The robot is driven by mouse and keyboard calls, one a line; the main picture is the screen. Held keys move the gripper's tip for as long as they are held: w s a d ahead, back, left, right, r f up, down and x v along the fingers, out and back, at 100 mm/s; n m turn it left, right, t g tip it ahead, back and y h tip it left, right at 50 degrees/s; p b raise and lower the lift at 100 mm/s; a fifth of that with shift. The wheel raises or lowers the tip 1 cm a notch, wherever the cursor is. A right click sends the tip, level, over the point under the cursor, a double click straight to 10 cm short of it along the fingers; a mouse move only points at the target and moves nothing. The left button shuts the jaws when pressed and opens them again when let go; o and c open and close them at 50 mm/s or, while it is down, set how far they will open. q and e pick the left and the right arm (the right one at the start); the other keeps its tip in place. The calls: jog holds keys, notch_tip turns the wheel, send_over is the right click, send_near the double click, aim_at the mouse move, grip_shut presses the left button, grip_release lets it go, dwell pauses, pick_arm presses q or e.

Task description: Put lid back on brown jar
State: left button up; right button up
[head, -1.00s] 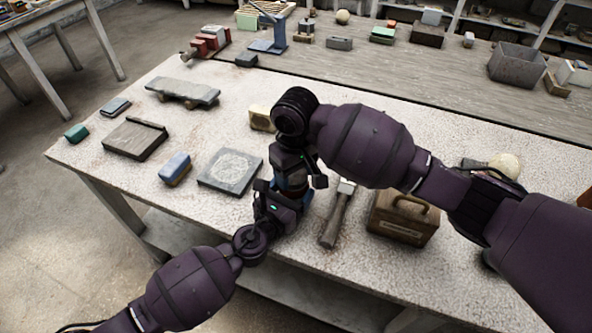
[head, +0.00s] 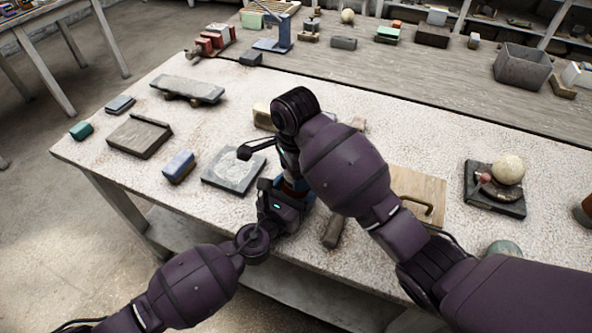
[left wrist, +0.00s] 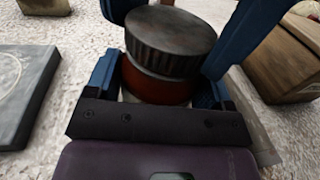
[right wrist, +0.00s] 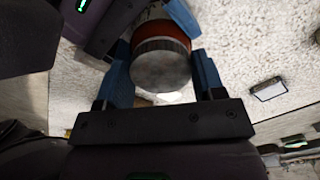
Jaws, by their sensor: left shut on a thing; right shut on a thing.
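The brown jar (left wrist: 150,88) is a short red-brown body in the left wrist view. My left gripper (left wrist: 162,84) is shut around it above the table. The lid (left wrist: 172,38), dark grey with a ribbed side, sits on the jar's top and looks slightly tilted; I cannot tell if it is fully seated. In the right wrist view the lid's round top (right wrist: 161,70) faces the camera between the blue fingers of my right gripper (right wrist: 163,48), shut on it. In the head view my right arm comes over the jar and hides most of it.
A grey slab (head: 234,170) and a blue block (head: 179,167) lie left of the grippers on the table. A black tray (head: 490,200) with a pale ball (head: 508,169) stands further right.

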pick_arm(q)
jog(key=shift+f, duration=0.1)
pick_arm(e)
jog(key=m, duration=0.2)
jog(key=shift+w+r+m, duration=0.1)
jog(key=shift+m, duration=0.2)
jog(key=o, duration=0.9)
jog(key=shift+o, duration=0.2)
jog(key=shift+r, duration=0.1)
jog(key=shift+r, duration=0.55)
notch_tip(320, 180, up, 11)
jog(key=shift+f, duration=0.2)
pick_arm(q)
jog(key=o, duration=1.7)
